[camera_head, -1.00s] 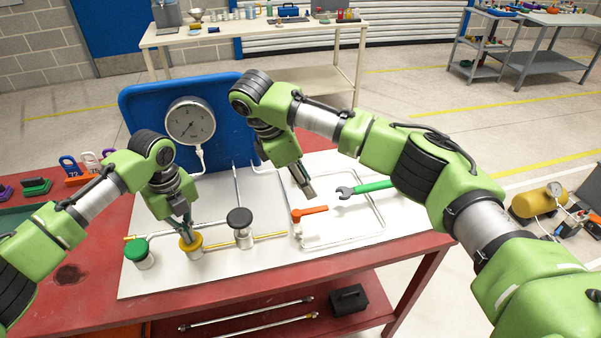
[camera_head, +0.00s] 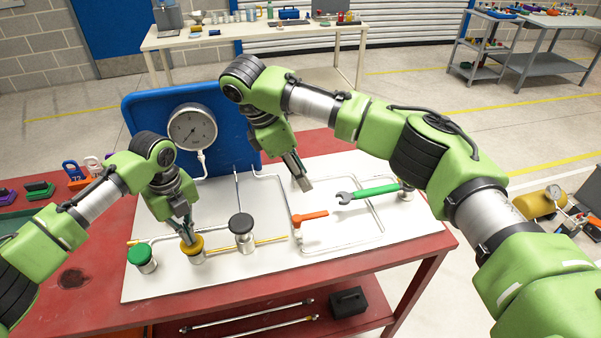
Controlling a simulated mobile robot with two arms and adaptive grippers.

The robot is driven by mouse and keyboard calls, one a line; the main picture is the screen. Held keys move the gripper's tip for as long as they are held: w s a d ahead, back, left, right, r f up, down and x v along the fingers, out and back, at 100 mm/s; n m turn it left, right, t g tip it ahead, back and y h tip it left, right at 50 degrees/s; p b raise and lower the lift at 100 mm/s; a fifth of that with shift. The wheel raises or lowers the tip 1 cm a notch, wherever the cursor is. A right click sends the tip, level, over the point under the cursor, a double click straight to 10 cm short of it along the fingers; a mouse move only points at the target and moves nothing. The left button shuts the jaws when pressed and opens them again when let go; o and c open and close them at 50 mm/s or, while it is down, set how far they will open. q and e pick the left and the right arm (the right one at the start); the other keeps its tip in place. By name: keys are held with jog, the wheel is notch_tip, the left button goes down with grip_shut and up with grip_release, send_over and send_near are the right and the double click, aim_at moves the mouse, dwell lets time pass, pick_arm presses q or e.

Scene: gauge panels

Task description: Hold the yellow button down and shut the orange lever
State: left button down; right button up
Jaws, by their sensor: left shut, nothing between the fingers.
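The yellow button (camera_head: 193,249) stands on the white panel between a green and a black button. My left gripper (camera_head: 188,236) is shut, with its fingertips down at the top of the yellow button. They look in contact with it; how far the button is pressed I cannot tell. The orange lever (camera_head: 314,216) points right from its pivot on a white pipe. My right gripper (camera_head: 304,183) is above and behind the lever, apart from it. Its fingers look close together, but I cannot tell whether they are shut.
A green button (camera_head: 139,254) and a black button (camera_head: 241,222) flank the yellow one. A green-handled wrench (camera_head: 374,191) lies right of the lever. A round gauge (camera_head: 193,127) stands before a blue board (camera_head: 237,104). The white panel (camera_head: 280,256) is bare in front.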

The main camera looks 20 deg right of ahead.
pick_arm(q)
jog(key=shift+r+p, duration=2.4)
jog(key=shift+r, duration=0.3)
jog(key=shift+w+r, duration=0.1)
jog(key=shift+r, duration=0.25)
notch_tip(320, 180, up, 11)
jog(key=shift+r, duration=0.15)
